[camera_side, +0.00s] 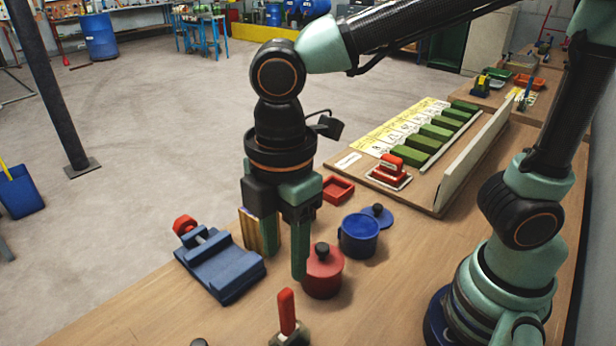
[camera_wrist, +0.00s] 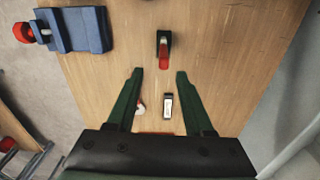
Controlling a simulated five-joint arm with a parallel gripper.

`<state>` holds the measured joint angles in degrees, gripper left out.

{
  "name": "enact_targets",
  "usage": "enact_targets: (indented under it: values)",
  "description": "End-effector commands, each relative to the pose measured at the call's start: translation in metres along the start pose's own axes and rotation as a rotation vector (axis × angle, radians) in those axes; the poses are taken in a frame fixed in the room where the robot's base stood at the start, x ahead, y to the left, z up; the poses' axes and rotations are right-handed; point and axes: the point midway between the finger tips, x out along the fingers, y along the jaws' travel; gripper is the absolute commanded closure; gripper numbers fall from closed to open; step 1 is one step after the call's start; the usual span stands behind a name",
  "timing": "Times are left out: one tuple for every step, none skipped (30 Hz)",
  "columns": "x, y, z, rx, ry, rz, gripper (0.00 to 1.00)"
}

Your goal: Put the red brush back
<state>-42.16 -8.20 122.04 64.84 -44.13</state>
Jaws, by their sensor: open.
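A red, brush-like piece with a raised grip (camera_side: 390,162) sits on a white plate (camera_side: 398,183) at the near end of the wooden rack board, beside the green blocks. I take it for the red brush, though it is small here. My gripper (camera_side: 285,266) points down over the bench, left of the red lidded pot (camera_side: 322,274) and well away from the red piece. In the wrist view its two green fingers (camera_wrist: 158,73) stand apart with nothing held. A small dark-and-white object (camera_wrist: 168,106) shows between them; I cannot tell what it is.
A blue vise (camera_side: 220,264) lies left of my gripper, and an upright red handle (camera_side: 287,310) stands in front. A blue pot (camera_side: 358,235), its lid (camera_side: 378,215) and a red tray (camera_side: 338,190) lie to the right. Green blocks (camera_side: 436,132) line the rack beside a pale upright board (camera_side: 476,160).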

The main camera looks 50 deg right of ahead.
Motion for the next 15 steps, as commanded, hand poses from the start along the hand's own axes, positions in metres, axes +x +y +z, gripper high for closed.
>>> enact_targets:
  values:
    - [-0.005, 0.008, 0.011, 0.076, 0.018, 0.019, 0.48]
    - [-0.007, 0.014, 0.019, 0.135, 0.031, 0.033, 0.48]
    - [-0.011, 0.022, 0.032, 0.232, 0.052, 0.055, 0.48]
    - [-0.014, 0.028, 0.043, 0.314, 0.071, 0.074, 0.48]
    - [-0.017, 0.034, 0.056, 0.403, 0.090, 0.095, 0.48]
    - [-0.022, 0.042, 0.073, 0.527, 0.119, 0.125, 0.48]
    - [-0.025, 0.047, 0.087, 0.622, 0.141, 0.147, 0.48]
    - [-0.027, 0.051, 0.100, 0.713, 0.162, 0.170, 0.48]
    - [-0.031, 0.056, 0.117, 0.831, 0.191, 0.199, 0.48]
    - [-0.033, 0.059, 0.130, 0.917, 0.213, 0.221, 0.48]
    - [-0.035, 0.060, 0.141, 0.997, 0.233, 0.241, 0.48]
    - [-0.037, 0.062, 0.156, 1.096, 0.259, 0.268, 0.48]
    - [-0.038, 0.063, 0.166, 1.164, 0.277, 0.285, 0.48]
    - [-0.040, 0.064, 0.174, 1.225, 0.295, 0.302, 0.48]
    - [-0.041, 0.064, 0.185, 1.295, 0.315, 0.321, 0.48]
